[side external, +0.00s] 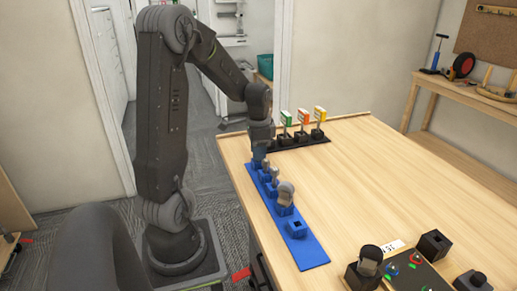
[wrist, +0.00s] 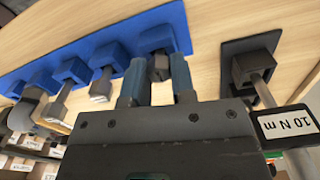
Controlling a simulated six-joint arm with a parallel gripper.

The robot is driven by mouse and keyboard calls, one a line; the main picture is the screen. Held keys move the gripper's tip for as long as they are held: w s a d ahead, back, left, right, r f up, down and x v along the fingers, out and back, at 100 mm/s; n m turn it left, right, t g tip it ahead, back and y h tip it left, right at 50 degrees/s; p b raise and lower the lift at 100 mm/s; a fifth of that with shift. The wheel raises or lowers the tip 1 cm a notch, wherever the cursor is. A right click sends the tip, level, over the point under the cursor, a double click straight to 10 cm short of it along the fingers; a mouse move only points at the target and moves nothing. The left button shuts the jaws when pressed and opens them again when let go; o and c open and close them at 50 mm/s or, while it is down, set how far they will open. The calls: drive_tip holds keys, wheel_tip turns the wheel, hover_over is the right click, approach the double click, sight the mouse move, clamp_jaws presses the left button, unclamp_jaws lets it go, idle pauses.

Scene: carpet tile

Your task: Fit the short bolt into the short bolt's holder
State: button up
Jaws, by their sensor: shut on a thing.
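A blue strip (side external: 311,252) with a row of blue holders lies along the table's left edge. My gripper (side external: 261,160) is low over its far end; the wrist view shows its two blue fingers (wrist: 156,78) shut on a small grey bolt, seemingly the short bolt (wrist: 160,67). The bolt lies in line with the end holder, seemingly the short bolt's holder (wrist: 157,38), and reaches its opening. How deep it sits is hidden. In the side view, the arm and fingers hide the bolt.
Longer bolts (wrist: 101,84) stand in neighbouring holders, close to my fingers. A large-headed bolt (side external: 286,190) stands nearer the front, beside an empty holder (side external: 297,228). A black rack (side external: 315,140) with labelled tools is close on the right. The table's middle is clear.

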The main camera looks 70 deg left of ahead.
drive_tip(key=shift+f, duration=0.2)
drive_tip(key=o, duration=1)
wheel_tip(320, 180, up, 14)
drive_tip(key=shift+f, duration=0.1)
drive_tip(key=s+d+n+t, duration=0.1)
drive_tip(key=s+d+t, duration=0.1)
drive_tip(key=d, duration=1.1)
drive_tip(key=s+d+t, duration=0.3)
drive_tip(key=s+d, duration=0.1)
drive_tip(key=d, duration=0.9)
drive_tip(key=shift+s+d+f+n+t, duration=0.2)
drive_tip(key=shift+f+n+t, duration=0.1)
drive_tip(key=shift+f+n, duration=0.15)
